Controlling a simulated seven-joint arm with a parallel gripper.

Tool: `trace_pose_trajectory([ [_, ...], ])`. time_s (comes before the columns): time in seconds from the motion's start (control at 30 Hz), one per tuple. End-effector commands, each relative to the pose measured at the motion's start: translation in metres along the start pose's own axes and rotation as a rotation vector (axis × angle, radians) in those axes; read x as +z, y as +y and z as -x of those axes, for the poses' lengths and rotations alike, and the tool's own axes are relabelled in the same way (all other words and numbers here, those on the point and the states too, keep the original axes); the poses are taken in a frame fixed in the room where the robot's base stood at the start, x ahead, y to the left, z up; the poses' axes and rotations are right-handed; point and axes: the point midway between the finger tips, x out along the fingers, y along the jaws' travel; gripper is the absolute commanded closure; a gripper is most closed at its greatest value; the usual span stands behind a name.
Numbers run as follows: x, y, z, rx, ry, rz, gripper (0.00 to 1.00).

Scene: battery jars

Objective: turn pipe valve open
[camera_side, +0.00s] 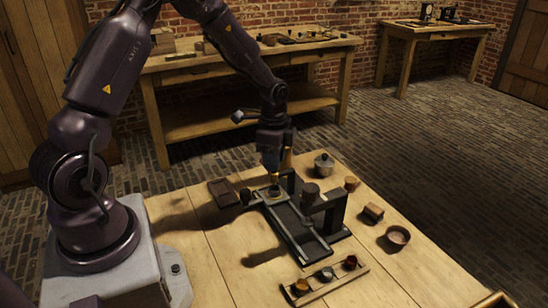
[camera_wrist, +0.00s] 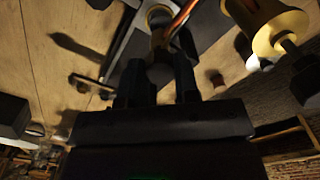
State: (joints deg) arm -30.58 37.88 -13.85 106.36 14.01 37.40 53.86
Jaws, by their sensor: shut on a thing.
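My gripper (camera_side: 272,172) points down over the back left end of a dark metal stand (camera_side: 290,218) on the wooden table. In the wrist view my gripper (camera_wrist: 160,72) has its two dark fingers on either side of a small round dark knob (camera_wrist: 160,76), shut on it. The knob appears to be the pipe valve's handle, but the fingers and shadow hide much of it. An orange copper pipe (camera_wrist: 182,16) runs beside it. A brassy yellow cylinder (camera_wrist: 268,24) is at the upper right. How far the valve is turned cannot be told.
A lidded metal pot (camera_side: 324,164), a small brown block (camera_side: 373,212) and a bowl (camera_side: 398,236) stand right of the stand. A tray (camera_side: 326,281) with several small cups is in front. A dark flat tray (camera_side: 222,192) lies left. The table's front left is clear.

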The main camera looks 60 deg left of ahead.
Motion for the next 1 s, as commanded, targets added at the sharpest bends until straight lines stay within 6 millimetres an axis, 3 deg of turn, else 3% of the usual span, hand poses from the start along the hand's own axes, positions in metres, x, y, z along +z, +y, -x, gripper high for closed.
trace_pose_trajectory([
  [0.4,-0.0003,-0.0002,0.0013,-0.001,0.000,-0.181,0.94],
  [0.93,-0.0003,-0.0002,0.0014,-0.002,0.000,-0.206,0.94],
  [0.97,-0.0004,-0.0002,0.0014,-0.002,0.000,-0.206,0.69],
  [1.0,-0.0003,-0.0002,0.0014,-0.001,0.000,-0.206,0.59],
])
